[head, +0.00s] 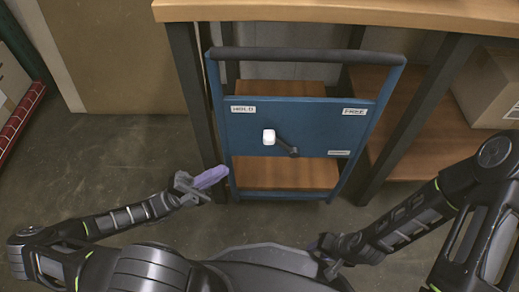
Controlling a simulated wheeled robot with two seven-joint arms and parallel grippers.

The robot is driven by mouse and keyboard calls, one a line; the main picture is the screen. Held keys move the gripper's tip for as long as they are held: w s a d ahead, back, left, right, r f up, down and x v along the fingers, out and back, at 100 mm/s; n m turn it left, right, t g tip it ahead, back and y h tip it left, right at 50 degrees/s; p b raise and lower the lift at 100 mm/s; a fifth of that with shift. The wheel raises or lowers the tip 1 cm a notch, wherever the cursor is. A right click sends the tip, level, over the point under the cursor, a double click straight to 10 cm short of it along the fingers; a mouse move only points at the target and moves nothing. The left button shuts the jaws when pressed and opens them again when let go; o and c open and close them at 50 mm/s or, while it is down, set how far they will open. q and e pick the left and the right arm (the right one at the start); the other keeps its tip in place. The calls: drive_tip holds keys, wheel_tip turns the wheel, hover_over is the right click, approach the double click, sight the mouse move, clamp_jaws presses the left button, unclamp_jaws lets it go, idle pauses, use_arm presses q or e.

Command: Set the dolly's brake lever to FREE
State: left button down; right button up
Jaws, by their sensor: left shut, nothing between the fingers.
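The blue dolly (300,114) stands upright in front of the workbench, with a panel across its frame. The panel has a HOLD label (243,109) at upper left and a FREE label (354,111) at upper right. The brake lever (283,145) is dark with a white knob (269,137). It is tilted up and left from its pivot, with the knob on the HOLD side. My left gripper (217,174), with purple fingers, is shut and empty, below and left of the lever and apart from it. My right gripper (322,243) is low near my base; its fingers are mostly hidden.
The wooden workbench (345,12) overhangs the dolly, with dark legs on both sides. Cardboard boxes (487,86) sit on a lower shelf at right. A large brown board (112,55) leans at the left. The floor before the dolly is clear.

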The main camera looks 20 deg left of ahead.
use_arm(q)
drive_tip(key=shift+d+r, duration=0.1)
approach(281, 146)
drive_tip(key=d+r, duration=0.1)
drive_tip(key=w+d+r, duration=0.1)
drive_tip(key=r, duration=0.1)
drive_tip(key=w+r, duration=0.1)
drive_tip(key=shift+d+r+b, duration=0.4)
drive_tip(key=shift+w+d+r, duration=0.1)
drive_tip(key=shift+d+r, duration=0.15)
drive_tip(key=shift+r, duration=0.05)
